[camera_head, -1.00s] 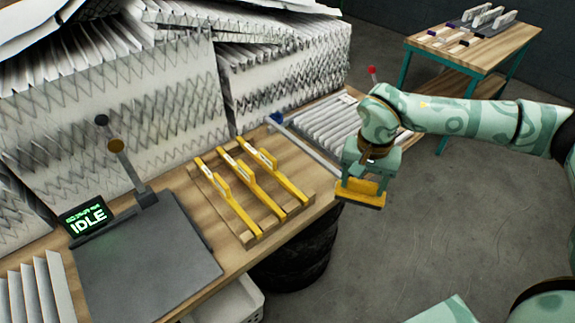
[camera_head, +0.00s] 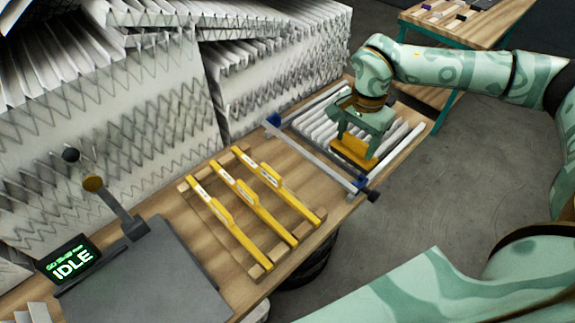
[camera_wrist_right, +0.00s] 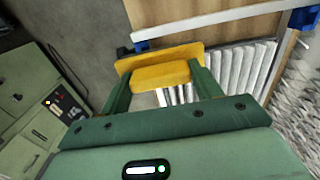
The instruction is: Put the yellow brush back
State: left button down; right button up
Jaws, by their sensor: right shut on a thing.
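My right gripper (camera_head: 357,130) is shut on a yellow brush (camera_head: 353,151), above the white pleated filter at the table's right end. In the right wrist view the yellow brush (camera_wrist_right: 165,72) lies crosswise between the fingers of the gripper (camera_wrist_right: 160,82). Its bristles are hardly visible. Three similar long yellow pieces (camera_head: 232,202) with raised grips and white labels lie side by side across a wooden rack (camera_head: 260,271), left of the gripper. My left gripper is not in view.
A pleated filter (camera_head: 398,137) lies under the gripper, behind a metal bar (camera_head: 318,160) with blue blocks. Tall filter stacks (camera_head: 110,110) line the back. Another table (camera_head: 480,28) stands at far right.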

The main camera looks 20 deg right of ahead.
jog(key=w+a+f, duration=0.2)
jog(key=a+f, duration=0.1)
jog(key=w+a+f, duration=0.3)
jog(key=a, duration=0.1)
jog(key=w+a+f+b, duration=0.1)
jog(key=w+a+f, duration=0.2)
jog(key=a, duration=0.1)
jog(key=shift+f, duration=0.4)
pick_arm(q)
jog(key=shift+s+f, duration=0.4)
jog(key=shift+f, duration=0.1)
pick_arm(e)
jog(key=shift+f, duration=1.5)
jog(key=o, duration=0.9)
jog(key=shift+f, duration=0.1)
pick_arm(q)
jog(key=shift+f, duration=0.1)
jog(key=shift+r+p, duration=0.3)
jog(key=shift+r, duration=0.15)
pick_arm(e)
notch_tip(320, 180, up, 12)
jog(key=shift+r, duration=0.15)
